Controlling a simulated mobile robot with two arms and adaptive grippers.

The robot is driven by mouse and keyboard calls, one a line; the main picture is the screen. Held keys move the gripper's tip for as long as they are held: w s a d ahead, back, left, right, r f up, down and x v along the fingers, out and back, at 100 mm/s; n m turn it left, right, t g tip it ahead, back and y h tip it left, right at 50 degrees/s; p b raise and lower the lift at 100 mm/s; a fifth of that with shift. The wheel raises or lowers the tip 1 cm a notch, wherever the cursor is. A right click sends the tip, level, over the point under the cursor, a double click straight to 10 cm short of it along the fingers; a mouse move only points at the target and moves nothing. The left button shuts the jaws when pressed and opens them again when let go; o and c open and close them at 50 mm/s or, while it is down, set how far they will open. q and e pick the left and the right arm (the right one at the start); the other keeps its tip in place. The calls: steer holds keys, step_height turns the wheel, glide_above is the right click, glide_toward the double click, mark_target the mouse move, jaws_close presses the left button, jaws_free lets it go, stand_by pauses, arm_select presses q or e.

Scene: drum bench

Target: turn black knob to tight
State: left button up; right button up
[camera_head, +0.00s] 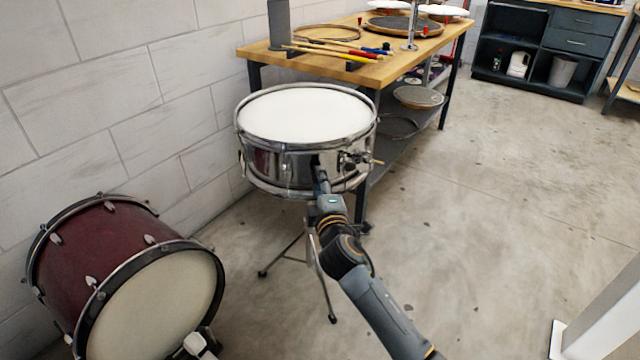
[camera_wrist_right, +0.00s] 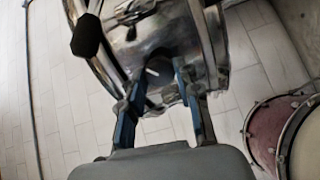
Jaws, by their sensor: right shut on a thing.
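The snare drum (camera_head: 305,115) has a white head and a chrome shell, and stands on a tripod stand. My right gripper (camera_head: 321,178) reaches up to the front of its shell. In the right wrist view its two fingers (camera_wrist_right: 158,88) stand on either side of a small part at the shell, with a gap between them. I take this part to be the black knob; the fingers mostly hide it. Its turn position cannot be read. To the right of the gripper, metal strainer hardware (camera_head: 349,161) sticks out from the shell. My left gripper is not in view.
A wooden workbench (camera_head: 395,68) with sticks and hoops stands behind the snare. A dark red bass drum (camera_head: 100,250) lies at the lower left, by the white wall. In the wrist view a black rounded part (camera_wrist_right: 87,36) juts out beside the gripper.

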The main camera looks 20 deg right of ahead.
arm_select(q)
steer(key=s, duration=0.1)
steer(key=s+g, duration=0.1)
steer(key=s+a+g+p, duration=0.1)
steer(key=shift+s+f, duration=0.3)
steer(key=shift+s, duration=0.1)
arm_select(e)
steer(key=m, duration=0.8)
steer(key=shift+m, duration=0.7)
steer(key=o, duration=1.2)
steer(key=shift+c, duration=0.2)
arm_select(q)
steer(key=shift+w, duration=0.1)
